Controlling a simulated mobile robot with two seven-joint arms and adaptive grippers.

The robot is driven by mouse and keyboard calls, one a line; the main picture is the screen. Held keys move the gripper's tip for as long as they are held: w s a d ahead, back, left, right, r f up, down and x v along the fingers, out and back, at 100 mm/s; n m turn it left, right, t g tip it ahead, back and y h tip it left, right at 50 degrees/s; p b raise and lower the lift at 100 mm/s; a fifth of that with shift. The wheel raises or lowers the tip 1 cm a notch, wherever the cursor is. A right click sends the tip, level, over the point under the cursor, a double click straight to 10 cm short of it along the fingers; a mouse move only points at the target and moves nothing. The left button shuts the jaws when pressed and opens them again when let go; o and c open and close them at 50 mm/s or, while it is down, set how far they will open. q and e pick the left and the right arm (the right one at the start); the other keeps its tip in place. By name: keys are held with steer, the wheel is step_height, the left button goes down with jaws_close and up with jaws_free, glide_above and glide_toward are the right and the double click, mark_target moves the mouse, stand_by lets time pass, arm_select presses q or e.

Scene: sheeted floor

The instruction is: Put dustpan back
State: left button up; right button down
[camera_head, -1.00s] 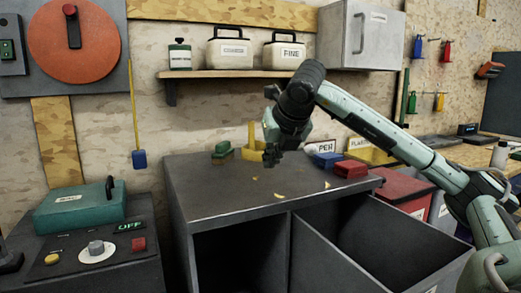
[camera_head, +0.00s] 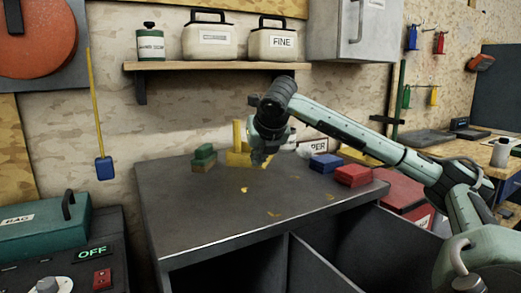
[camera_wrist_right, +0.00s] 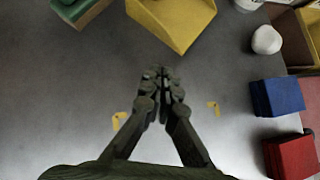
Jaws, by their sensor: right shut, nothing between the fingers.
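The yellow dustpan (camera_head: 238,158) stands on the dark top of the grey cabinet (camera_head: 190,215), near the back wall, with a part rising upright. It also shows at the top of the right wrist view (camera_wrist_right: 178,20), where its upper part is cut off. My right gripper (camera_head: 262,162) is just to the right of the dustpan and partly overlaps it in the head view. In the wrist view the gripper (camera_wrist_right: 160,75) has its fingertips together and empty, with a small gap in the picture between them and the dustpan. My left gripper is not in view.
A green-topped block (camera_head: 204,157) is left of the dustpan. A blue block (camera_head: 326,163) and a red block (camera_head: 353,175) are to the right. A white round item (camera_wrist_right: 267,40) is nearby. Small yellow scraps (camera_head: 244,190) lie on the top. Open compartments lie in front.

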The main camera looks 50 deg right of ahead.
mark_target(251, 164)
steer(key=x, duration=0.3)
steer(key=shift+w+d+r+p, duration=0.1)
steer(key=shift+w+d+p, duration=0.05)
steer(key=shift+w+p, duration=0.15)
steer(key=shift+w+d+p, duration=0.4)
steer(key=shift+w+d, duration=0.2)
steer(key=shift+w, duration=0.4)
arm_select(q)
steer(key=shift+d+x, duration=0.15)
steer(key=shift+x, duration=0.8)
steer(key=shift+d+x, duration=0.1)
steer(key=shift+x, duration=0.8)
arm_select(e)
steer(key=shift+w+d, duration=0.3)
steer(key=shift+w, duration=0.1)
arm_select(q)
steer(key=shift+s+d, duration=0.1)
